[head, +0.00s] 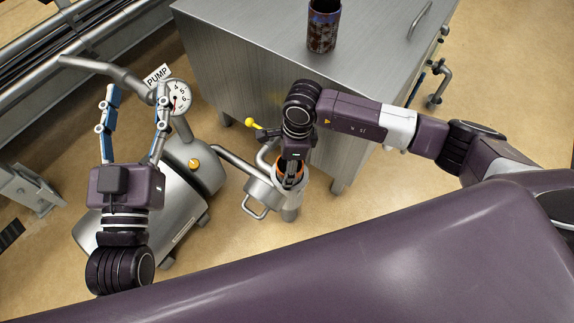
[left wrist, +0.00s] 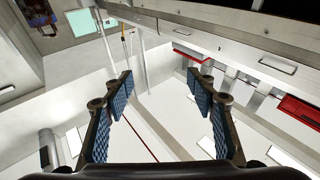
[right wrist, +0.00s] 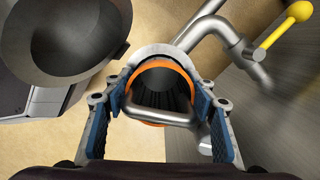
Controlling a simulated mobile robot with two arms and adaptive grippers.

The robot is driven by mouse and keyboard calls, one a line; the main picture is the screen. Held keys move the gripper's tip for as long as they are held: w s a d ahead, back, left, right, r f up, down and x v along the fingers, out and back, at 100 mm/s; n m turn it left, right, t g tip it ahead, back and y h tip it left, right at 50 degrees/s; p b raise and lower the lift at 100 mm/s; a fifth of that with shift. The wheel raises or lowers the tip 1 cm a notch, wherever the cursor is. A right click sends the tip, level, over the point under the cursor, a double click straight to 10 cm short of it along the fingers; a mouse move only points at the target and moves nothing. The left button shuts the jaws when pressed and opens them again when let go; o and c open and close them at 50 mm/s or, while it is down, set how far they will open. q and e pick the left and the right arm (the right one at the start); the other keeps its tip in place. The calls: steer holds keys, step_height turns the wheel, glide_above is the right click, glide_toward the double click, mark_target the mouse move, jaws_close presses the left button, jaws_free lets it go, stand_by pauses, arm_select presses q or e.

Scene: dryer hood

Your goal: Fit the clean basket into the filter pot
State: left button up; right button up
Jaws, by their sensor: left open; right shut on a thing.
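My right gripper (head: 292,158) is shut on the metal handle (right wrist: 160,112) of the clean basket, which has an orange rim (right wrist: 190,80) and a dark interior. The basket is at the mouth of the grey metal filter pot (head: 291,208). The pot's rim (right wrist: 165,50) shows just beyond the orange rim in the right wrist view. I cannot tell how deep the basket sits. In the head view my gripper hides much of the basket. My left gripper (head: 133,95) is open and empty, raised in front of the pump; its wrist view (left wrist: 160,95) shows nothing between the fingers.
A pump with a dial (head: 178,97) stands left of the pot. A yellow-knobbed lever (head: 255,125) is close to my right wrist. A steel cabinet (head: 245,65) behind carries a dark, stained cylinder (head: 323,28).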

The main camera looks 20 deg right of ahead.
arm_select(q)
steer(key=shift+s+r+t+h+b, duration=0.15)
steer(key=shift+s+r+t, duration=0.1)
steer(key=shift+r, duration=0.3)
steer(key=shift+s+r+t+h+b, duration=0.1)
steer(key=shift+s+r+t+h, duration=0.15)
steer(key=shift+r, duration=0.35)
steer(key=shift+s+r+t+h+b, duration=0.1)
steer(key=shift+r+t, duration=0.2)
steer(key=shift+r, duration=0.25)
arm_select(e)
steer(key=shift+f, duration=0.45)
steer(key=shift+c, duration=0.2)
arm_select(q)
steer(key=shift+s+r, duration=0.1)
steer(key=shift+r, duration=0.15)
arm_select(e)
steer(key=o, duration=1.2)
steer(key=shift+o, duration=0.2)
steer(key=r, duration=0.4)
steer(key=d+r, duration=0.1)
steer(key=r, duration=0.6)
steer(key=shift+s+d+r, duration=0.15)
steer(key=shift+d+r, duration=0.1)
steer(key=shift+r, duration=0.15)
